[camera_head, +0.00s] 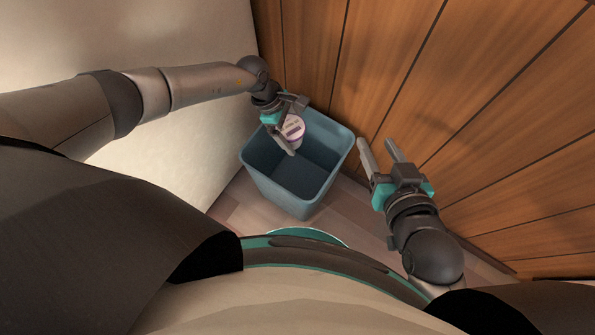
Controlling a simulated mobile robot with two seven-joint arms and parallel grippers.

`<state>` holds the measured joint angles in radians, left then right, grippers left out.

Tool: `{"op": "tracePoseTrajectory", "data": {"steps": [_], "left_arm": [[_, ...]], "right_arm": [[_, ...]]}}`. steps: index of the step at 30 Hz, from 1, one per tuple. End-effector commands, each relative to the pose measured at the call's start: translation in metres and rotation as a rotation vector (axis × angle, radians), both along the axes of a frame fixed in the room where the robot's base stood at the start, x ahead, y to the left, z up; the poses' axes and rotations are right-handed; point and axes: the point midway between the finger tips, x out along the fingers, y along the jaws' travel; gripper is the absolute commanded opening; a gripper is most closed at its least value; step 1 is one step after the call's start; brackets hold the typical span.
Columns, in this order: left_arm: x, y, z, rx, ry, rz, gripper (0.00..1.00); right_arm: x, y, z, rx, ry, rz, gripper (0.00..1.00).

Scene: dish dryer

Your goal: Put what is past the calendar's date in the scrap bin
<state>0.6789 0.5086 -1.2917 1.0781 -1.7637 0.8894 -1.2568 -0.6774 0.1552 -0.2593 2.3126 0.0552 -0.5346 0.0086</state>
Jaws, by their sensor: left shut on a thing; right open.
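The scrap bin (272,190) is a blue-grey open box standing on the floor. Its inside looks empty from here. My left gripper (293,124) is shut on a small tub (294,128) with a pale, purple-edged lid bearing print too small to read. It holds the tub over the far left part of the bin's opening. My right gripper (376,148) is open and empty, to the right of the bin and apart from it. The calendar is not in view.
A wood-panelled wall (450,90) runs behind and to the right of the bin, close to my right gripper. A pale wall (200,40) is on the left. Wooden floor (325,215) shows around the bin's near side.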

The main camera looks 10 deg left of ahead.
Motion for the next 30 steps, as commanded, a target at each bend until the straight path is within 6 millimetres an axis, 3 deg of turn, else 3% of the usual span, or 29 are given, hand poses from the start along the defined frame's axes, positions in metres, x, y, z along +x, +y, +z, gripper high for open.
{"op": "tracePoseTrajectory", "data": {"steps": [15,16,18,30], "left_arm": [[0.0002,-0.0005,-0.0035,-0.001,-0.001,0.000,0.16],[0.0003,-0.0005,-0.0035,-0.001,-0.001,0.000,0.93],[0.0002,-0.0005,-0.0035,-0.001,0.000,0.000,1.00],[-0.0001,0.0010,-0.0008,0.000,0.000,0.000,1.00]], "right_arm": [[0.0007,0.0060,0.0028,0.031,-0.052,0.003,0.50],[0.0007,0.0060,0.0028,0.031,-0.052,0.003,0.50],[0.0007,0.0060,0.0028,0.031,-0.052,0.003,0.50],[0.0009,0.0027,0.0027,0.015,-0.027,0.001,0.50]]}}
